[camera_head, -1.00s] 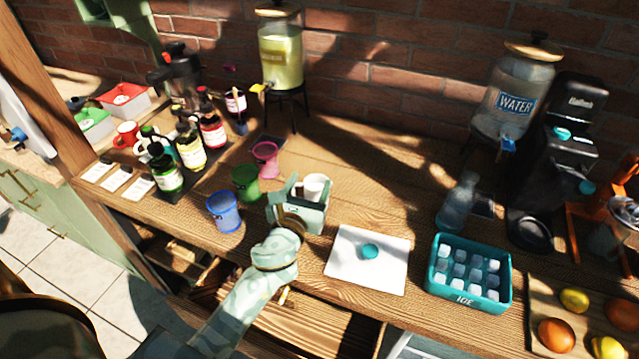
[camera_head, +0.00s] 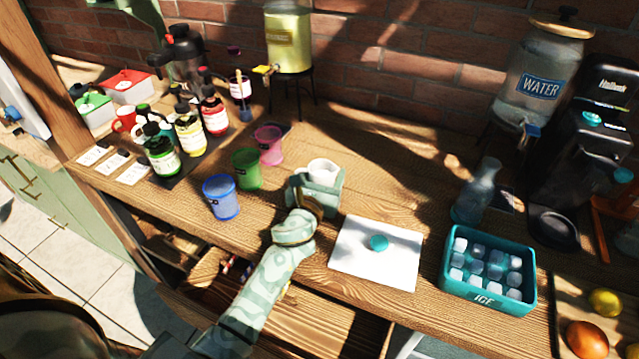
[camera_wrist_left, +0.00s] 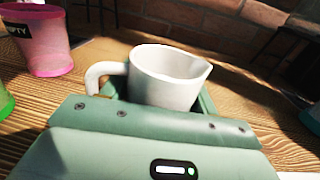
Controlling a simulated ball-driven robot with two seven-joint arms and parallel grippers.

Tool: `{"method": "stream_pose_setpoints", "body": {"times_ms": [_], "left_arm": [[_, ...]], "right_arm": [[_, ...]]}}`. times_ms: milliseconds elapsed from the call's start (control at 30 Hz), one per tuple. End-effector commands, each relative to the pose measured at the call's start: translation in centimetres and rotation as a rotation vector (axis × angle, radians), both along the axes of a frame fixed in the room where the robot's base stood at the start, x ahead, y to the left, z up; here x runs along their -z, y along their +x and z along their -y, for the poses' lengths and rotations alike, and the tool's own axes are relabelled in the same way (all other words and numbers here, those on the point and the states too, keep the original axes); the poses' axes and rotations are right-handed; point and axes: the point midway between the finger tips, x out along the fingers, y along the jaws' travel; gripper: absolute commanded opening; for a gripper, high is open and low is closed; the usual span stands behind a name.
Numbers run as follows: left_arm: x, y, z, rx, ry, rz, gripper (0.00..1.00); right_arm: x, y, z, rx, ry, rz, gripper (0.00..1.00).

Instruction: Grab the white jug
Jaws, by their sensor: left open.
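The white jug (camera_head: 323,171) stands upright on the wooden table, right of the pink cup. In the head view my left gripper (camera_head: 318,186) is at the jug and hides its lower part. In the left wrist view the jug (camera_wrist_left: 168,78) shows its handle to the left and its spout to the right. My left gripper (camera_wrist_left: 160,110) is open, with its green jaws low around the jug's body. Whether the fingers touch the jug is hidden. My right gripper is not in these views.
Blue (camera_head: 221,197), green (camera_head: 247,169) and pink (camera_head: 269,146) cups stand left of my gripper. A white board (camera_head: 375,262) with a teal round object lies to the right, near an ice tray (camera_head: 487,305) and a glass bottle (camera_head: 477,192). The table behind the jug is clear.

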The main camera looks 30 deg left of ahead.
Motion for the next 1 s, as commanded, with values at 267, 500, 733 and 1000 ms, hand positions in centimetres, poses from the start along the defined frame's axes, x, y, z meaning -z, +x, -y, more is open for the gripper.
{"method": "stream_pose_setpoints", "body": {"times_ms": [267,500,733,1000], "left_arm": [[0.0,0.1,0.0,0.0,0.0,-0.001,0.46],[-0.1,0.1,0.0,0.0,0.0,0.001,0.23],[-0.3,0.1,0.0,0.0,0.0,0.001,0.23],[-1.9,0.1,0.0,0.001,0.002,0.003,0.23]], "right_arm": [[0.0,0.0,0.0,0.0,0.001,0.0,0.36],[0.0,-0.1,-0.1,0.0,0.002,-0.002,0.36],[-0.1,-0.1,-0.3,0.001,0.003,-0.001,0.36],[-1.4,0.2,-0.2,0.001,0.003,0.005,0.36]]}}
